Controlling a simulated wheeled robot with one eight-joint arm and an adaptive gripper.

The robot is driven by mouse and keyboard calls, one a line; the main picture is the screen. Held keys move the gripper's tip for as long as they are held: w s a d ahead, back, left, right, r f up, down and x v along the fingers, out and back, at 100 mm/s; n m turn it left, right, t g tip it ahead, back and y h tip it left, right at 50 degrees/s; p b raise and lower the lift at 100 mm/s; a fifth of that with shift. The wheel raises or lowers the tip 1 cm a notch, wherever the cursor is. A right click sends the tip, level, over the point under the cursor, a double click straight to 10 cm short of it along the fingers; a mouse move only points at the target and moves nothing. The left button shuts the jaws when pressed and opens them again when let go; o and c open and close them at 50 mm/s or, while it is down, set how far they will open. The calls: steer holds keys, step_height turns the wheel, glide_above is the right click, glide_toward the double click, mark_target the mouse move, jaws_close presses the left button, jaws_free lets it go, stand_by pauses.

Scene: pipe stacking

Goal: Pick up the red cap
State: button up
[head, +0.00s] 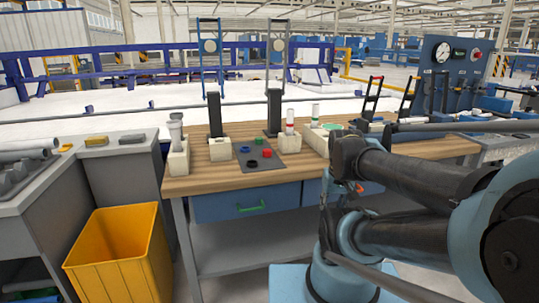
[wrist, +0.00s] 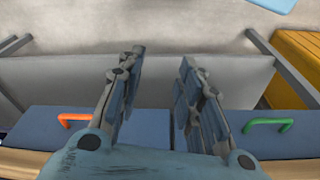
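The red cap (head: 267,153) lies on a dark grey mat (head: 275,164) on the wooden workbench, in the head view. A black cap (head: 252,163), a blue cap (head: 245,149) and a green cap (head: 257,141) lie around it on the mat. My gripper (wrist: 160,75) shows in the wrist view with its two fingers apart and nothing between them. It is away from the caps, in front of the bench's drawers, and no cap shows in the wrist view. In the head view my arm is at the right, with the gripper's fingers hard to make out.
Pale block holders (head: 220,149) with pipes stand on the workbench (head: 200,185) around the mat. A yellow bin (head: 120,255) stands on the floor at left. Blue drawers with green (wrist: 268,125) and orange (wrist: 75,120) handles face my gripper.

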steer(key=shift+o, duration=1)
steer(key=o, duration=0.4)
steer(key=r, duration=0.1)
steer(key=r+m, duration=0.1)
steer(key=r, duration=0.1)
steer(key=shift+w+a+r, duration=0.1)
steer(key=shift+w+a, duration=0.05)
steer(key=shift+w, duration=0.25)
steer(key=shift+c, duration=0.2)
step_height(320, 180, up, 20)
steer(key=m+g+y, duration=0.3)
steer(key=m+y, duration=0.1)
steer(key=m, duration=1)
glide_above(267, 150)
steer(key=w+d, duration=0.2)
steer(key=d, duration=0.5)
steer(key=x, duration=1.6)
steer(key=shift+s+a, duration=0.4)
steer(key=shift+a, duration=0.05)
